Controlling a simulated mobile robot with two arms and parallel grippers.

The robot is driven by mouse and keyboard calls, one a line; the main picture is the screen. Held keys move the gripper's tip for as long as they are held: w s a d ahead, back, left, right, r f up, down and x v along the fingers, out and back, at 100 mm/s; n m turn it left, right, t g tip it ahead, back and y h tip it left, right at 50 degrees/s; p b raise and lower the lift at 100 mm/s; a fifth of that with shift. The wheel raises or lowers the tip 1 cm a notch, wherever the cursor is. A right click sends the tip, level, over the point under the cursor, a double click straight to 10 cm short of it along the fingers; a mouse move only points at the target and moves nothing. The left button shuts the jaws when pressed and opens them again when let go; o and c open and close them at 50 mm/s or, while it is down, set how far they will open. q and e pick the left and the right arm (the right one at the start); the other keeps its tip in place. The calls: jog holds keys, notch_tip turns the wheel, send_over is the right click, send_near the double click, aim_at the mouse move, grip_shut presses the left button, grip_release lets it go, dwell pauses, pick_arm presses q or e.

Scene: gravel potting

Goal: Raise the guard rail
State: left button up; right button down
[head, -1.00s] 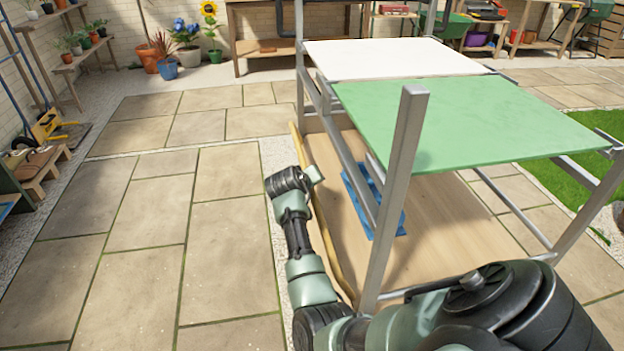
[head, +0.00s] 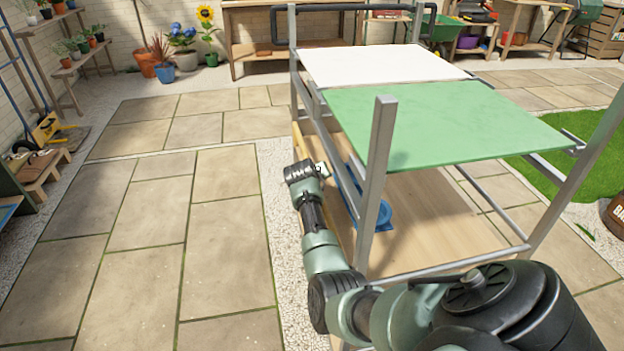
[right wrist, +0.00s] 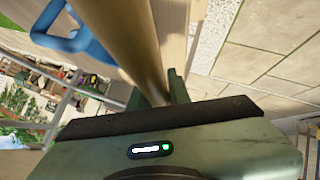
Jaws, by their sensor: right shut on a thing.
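The guard rail is a long tan bar along the left side of the cart. In the right wrist view the rail (right wrist: 136,40) runs down between the fingers of my right gripper (right wrist: 155,90), which is shut on it. In the head view my right gripper (head: 322,171) is beside the cart's left side, and much of the rail is hidden behind the arm and the cart's post. The cart has a green upper panel (head: 450,120), a white panel (head: 375,63) and a wooden lower deck (head: 440,215). My left gripper is not in view.
A blue object (head: 383,214) lies on the lower deck, partly hidden by the near metal post (head: 374,185). The paving (head: 135,235) to the left of the cart is clear. Shelves with plants, a bench and pots stand farther back.

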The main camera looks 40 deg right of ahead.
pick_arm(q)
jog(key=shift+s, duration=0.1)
pick_arm(e)
jog(key=shift+f, duration=0.1)
jog(key=c, duration=1.3)
grip_release()
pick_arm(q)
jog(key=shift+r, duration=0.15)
